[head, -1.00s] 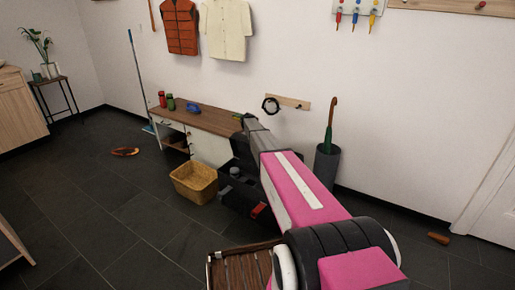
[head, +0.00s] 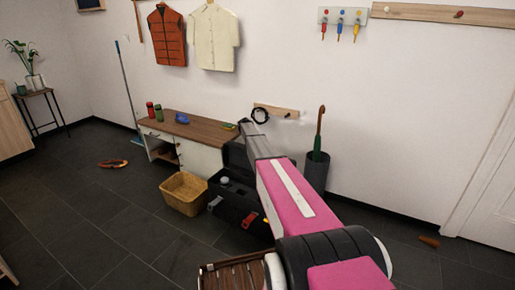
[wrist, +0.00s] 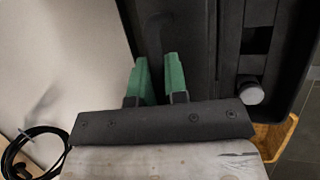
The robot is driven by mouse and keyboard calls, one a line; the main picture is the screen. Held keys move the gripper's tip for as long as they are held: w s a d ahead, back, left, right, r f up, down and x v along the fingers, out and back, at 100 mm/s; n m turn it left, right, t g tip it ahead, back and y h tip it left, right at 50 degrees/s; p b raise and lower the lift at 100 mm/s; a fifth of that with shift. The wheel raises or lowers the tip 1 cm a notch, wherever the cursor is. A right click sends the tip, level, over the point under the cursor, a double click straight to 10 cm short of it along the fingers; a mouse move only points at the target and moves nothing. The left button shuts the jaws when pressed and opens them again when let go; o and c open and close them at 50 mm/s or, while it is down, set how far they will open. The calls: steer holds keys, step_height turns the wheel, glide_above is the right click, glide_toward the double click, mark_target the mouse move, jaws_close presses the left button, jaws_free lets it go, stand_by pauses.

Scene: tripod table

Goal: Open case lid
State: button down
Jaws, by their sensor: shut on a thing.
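The black case (head: 232,208) stands on the floor in front of the wooden-topped bench, partly behind my arm in the head view. Its lid (head: 236,158) is raised at the back, and the inside shows. My fingertips are not clear in the head view.
A wicker basket (head: 184,193) stands left of the case. The bench (head: 185,128) is behind it, and a grey umbrella stand (head: 316,172) is to the right. Open floor lies front left.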

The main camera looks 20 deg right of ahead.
steer(key=c, duration=1.4)
jaws_free()
steer(key=v, duration=1)
steer(key=shift+a+r, duration=0.25)
steer(key=shift+r, duration=0.05)
steer(key=s+a+f+m+y, duration=0.1)
steer(key=s+a, duration=0.3)
steer(key=s, duration=1.4)
steer(key=s+a+f+m+y, duration=0.2)
steer(key=s+a+m, duration=0.2)
steer(key=s, duration=1.4)
steer(key=s+a+f+m+t+y, duration=0.1)
steer(key=s+a, duration=0.4)
steer(key=s, duration=1.3)
steer(key=shift+a+f+m+y, duration=0.1)
steer(key=shift+f+m+y, duration=0.65)
steer(key=shift+m, duration=0.25)
